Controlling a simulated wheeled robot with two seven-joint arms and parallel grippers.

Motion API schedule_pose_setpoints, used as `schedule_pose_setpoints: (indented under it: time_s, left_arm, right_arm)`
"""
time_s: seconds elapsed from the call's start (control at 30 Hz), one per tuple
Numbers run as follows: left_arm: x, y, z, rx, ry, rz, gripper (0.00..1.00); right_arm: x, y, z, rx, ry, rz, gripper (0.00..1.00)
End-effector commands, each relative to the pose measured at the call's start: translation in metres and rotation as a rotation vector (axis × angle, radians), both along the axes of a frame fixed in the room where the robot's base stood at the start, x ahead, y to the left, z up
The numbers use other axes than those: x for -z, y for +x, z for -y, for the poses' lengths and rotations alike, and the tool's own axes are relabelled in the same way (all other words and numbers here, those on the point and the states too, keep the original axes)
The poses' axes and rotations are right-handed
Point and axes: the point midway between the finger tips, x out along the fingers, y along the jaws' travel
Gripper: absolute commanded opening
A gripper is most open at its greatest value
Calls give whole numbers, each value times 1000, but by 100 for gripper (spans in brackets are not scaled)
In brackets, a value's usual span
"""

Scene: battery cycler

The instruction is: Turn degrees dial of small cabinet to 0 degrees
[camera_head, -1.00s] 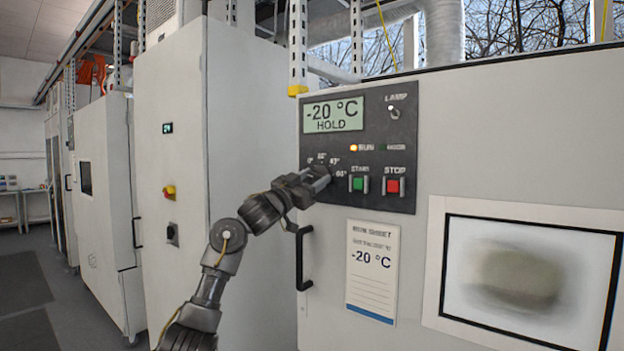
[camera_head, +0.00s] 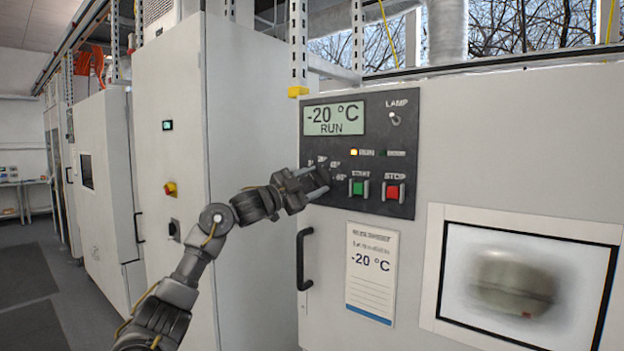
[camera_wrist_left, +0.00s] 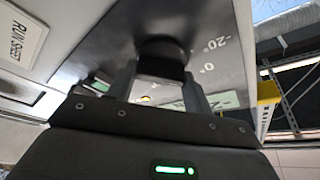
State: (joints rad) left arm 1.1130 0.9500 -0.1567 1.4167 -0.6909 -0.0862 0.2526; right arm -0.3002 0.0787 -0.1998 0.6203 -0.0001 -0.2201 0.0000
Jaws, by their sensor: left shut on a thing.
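The small cabinet's dark control panel (camera_head: 385,110) has a display (camera_head: 334,116) reading "-20 °C RUN". The degrees dial is mostly hidden behind my left gripper (camera_head: 316,182) in the head view. In the left wrist view, the black dial (camera_wrist_left: 163,58) sits between the two fingers of the left gripper (camera_wrist_left: 160,82), which is shut on it. Marks "-20°" and "0°" show on the panel beside the dial there. I cannot tell where the dial's pointer stands. My right gripper is out of view.
The green START button (camera_head: 358,188) and red STOP button (camera_head: 393,191) sit close right of the gripper. The LAMP switch (camera_head: 395,119) is above. A black door handle (camera_head: 304,258) and a run sheet (camera_head: 372,270) reading "-20 °C" are below. A tall cabinet (camera_head: 165,100) stands left.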

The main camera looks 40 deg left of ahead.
Motion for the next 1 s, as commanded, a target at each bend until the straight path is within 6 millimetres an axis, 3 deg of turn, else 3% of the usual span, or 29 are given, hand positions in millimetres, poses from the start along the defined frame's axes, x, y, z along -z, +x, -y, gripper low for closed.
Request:
schedule_pose_setpoints:
  time_s: [0.53, 0.57, 0.7, 1.0]
  left_arm:
    - [-2, 0, -1, -2, 24, 4, 28]
    - [-2, 0, -1, -2, 24, 4, 55]
    - [-1, 0, -1, -1, 24, 3, 73]
    - [0, -2, -1, -2, 25, 2, 73]
  right_arm:
    - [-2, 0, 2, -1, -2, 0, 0]
    - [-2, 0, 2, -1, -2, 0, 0]
    - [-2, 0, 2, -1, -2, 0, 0]
    - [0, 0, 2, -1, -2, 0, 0]
